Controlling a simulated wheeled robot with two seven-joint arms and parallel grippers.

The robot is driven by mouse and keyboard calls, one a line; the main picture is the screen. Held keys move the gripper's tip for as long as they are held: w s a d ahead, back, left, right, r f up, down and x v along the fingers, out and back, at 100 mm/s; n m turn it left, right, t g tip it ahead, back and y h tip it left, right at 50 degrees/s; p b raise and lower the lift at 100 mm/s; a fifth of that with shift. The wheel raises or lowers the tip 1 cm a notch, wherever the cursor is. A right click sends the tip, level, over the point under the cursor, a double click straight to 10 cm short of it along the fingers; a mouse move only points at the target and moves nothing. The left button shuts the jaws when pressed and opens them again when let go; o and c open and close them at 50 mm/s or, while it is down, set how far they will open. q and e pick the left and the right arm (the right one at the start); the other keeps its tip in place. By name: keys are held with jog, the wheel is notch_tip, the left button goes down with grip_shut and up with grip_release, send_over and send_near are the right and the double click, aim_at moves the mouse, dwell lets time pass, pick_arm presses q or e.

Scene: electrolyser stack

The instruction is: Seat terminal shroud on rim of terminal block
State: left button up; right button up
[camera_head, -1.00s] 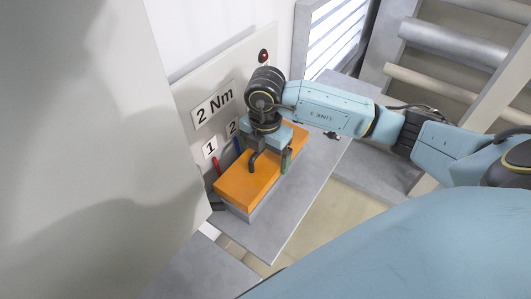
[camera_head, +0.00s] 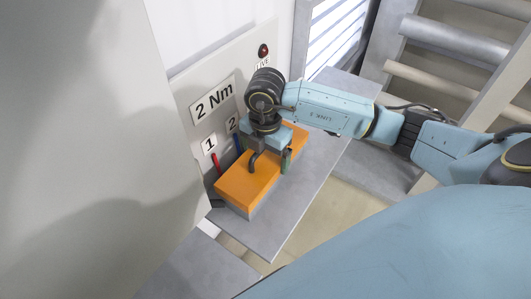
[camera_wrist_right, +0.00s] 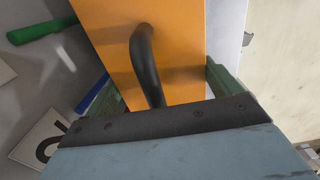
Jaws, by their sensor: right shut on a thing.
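The terminal shroud is an orange slab (camera_head: 235,187) with a black curved handle (camera_head: 256,160), also seen in the wrist view (camera_wrist_right: 172,45). My right gripper (camera_head: 270,155) is above it and shut on it. In the wrist view its green fingers (camera_wrist_right: 165,88) stand along the slab's two long sides, with the handle between them. A grey body (camera_head: 237,209), apparently the terminal block, shows below the slab's near end. The slab hides most of it, and I cannot tell whether the slab touches its rim. My left gripper is not in view.
Behind is a panel with a "2 Nm" sign (camera_head: 213,98), labels 1 and 2, and a red lamp (camera_head: 263,50). A red lead (camera_head: 216,163) and a blue one (camera_head: 237,144) stand close behind the slab. The grey shelf (camera_head: 285,215) is clear in front.

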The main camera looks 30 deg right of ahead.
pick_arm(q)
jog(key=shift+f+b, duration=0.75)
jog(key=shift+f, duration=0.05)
pick_arm(e)
jog(key=shift+f, duration=1.2)
jog(key=shift+r, duration=0.1)
jog(key=o, duration=0.8)
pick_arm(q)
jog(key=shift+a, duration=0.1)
pick_arm(e)
notch_tip(320, 180, up, 6)
jog(key=shift+r+p, duration=0.1)
jog(key=shift+p, duration=0.45)
notch_tip(320, 180, up, 6)
jog(key=shift+p, duration=0.3)
jog(key=shift+r, duration=0.6)
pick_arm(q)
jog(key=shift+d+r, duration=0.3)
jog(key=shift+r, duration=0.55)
